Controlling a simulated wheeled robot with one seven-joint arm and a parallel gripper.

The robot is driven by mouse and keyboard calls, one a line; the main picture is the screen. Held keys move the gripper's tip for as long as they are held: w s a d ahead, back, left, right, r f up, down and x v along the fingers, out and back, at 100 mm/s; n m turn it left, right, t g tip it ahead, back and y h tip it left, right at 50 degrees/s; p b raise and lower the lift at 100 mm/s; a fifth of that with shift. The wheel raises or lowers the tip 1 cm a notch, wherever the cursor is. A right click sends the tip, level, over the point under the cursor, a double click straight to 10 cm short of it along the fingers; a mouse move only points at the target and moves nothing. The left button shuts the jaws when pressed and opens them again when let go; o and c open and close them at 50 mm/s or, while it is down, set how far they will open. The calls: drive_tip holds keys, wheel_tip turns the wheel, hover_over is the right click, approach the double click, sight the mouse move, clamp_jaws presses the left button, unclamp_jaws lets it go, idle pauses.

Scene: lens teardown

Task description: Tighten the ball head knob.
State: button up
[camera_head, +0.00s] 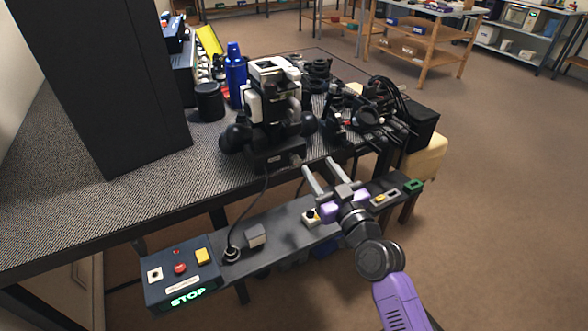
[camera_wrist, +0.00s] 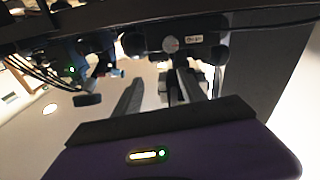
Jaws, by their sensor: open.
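A black and white device (camera_head: 274,95) stands on the table, with a dark round knob (camera_head: 236,138) at its left and a smaller one (camera_head: 308,124) at its right. I cannot tell for sure which part is the ball head knob. The wrist view shows a dark body with a small label (camera_wrist: 193,39) and rounded dark ends, one at its left (camera_wrist: 133,45). My gripper (camera_head: 321,168) is open and empty, in front of the table edge and apart from the device. Its two grey fingers (camera_wrist: 160,78) point toward the device in the wrist view.
A control box (camera_head: 183,278) with a lit STOP sign sits on the narrow front shelf (camera_head: 285,222). A blue bottle (camera_head: 236,75), a black jar (camera_head: 209,102) and a tall black panel (camera_head: 105,80) stand left of the device. Dark gear with cables (camera_head: 375,105) crowds its right.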

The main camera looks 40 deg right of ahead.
sight(298, 163)
drive_tip(key=shift+w+d+f+n+y+p, duration=0.25)
drive_tip(key=shift+w+f+n, duration=0.25)
drive_tip(key=shift+w, duration=1.05)
drive_tip(key=shift+w+d+f+n+y+p, duration=0.1)
drive_tip(key=shift+w+f+n+y, duration=0.3)
drive_tip(key=shift+w, duration=1.15)
drive_tip(key=shift+w+d+f+n+y+p, duration=0.1)
drive_tip(key=shift+w+f+n+y+p, duration=0.3)
drive_tip(key=shift+w, duration=1.15)
drive_tip(key=shift+f, duration=0.2)
clamp_jaws()
